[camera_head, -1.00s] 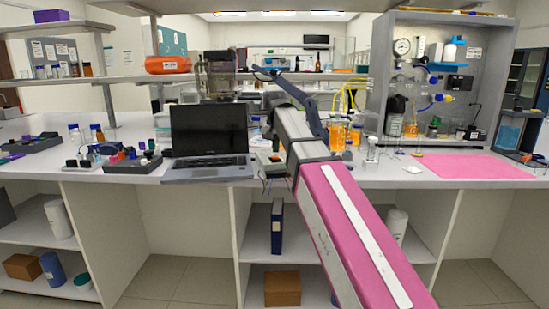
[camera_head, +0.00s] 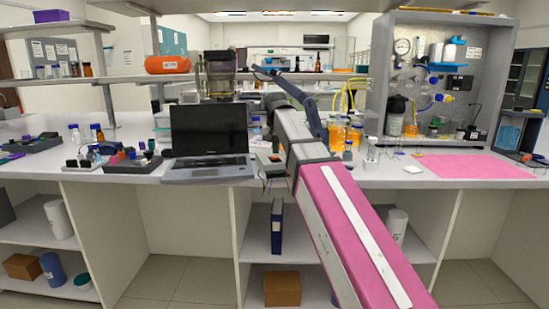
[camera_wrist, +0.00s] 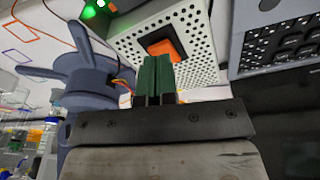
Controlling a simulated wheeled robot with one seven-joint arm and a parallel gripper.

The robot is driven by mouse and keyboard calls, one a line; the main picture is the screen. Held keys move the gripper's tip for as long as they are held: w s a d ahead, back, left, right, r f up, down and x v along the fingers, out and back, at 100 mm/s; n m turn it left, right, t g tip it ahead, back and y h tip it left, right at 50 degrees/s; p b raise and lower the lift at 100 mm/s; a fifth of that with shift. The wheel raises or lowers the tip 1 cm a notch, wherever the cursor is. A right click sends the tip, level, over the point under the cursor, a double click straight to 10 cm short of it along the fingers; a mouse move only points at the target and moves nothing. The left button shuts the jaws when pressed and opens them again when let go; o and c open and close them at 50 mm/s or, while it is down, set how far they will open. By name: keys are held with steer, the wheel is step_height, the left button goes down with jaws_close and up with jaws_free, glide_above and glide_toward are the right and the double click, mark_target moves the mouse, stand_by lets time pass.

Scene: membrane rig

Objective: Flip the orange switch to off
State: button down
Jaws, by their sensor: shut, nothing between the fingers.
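The orange switch (camera_wrist: 165,47) sits in a dark frame on a white perforated box (camera_wrist: 195,45), in the wrist view. My gripper (camera_wrist: 157,60) has green fingers that are shut together with nothing between them. The fingertips point at the switch and overlap its lower edge in the picture. I cannot tell whether they touch it. In the head view my gripper is hidden by my arm, and I cannot make out the switch there.
A green light (camera_wrist: 89,12) glows at the wrist view's top left. A blue-grey finned piece (camera_wrist: 88,70) stands close left of my fingers. The laptop (camera_head: 209,145) is near the arm; its keyboard (camera_wrist: 285,40) is close on the right. Orange-filled bottles (camera_head: 337,134) stand right of the arm.

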mark_target(276, 157)
steer(key=shift+f, duration=0.95)
stand_by(0.6)
steer(key=shift+r, duration=3.5)
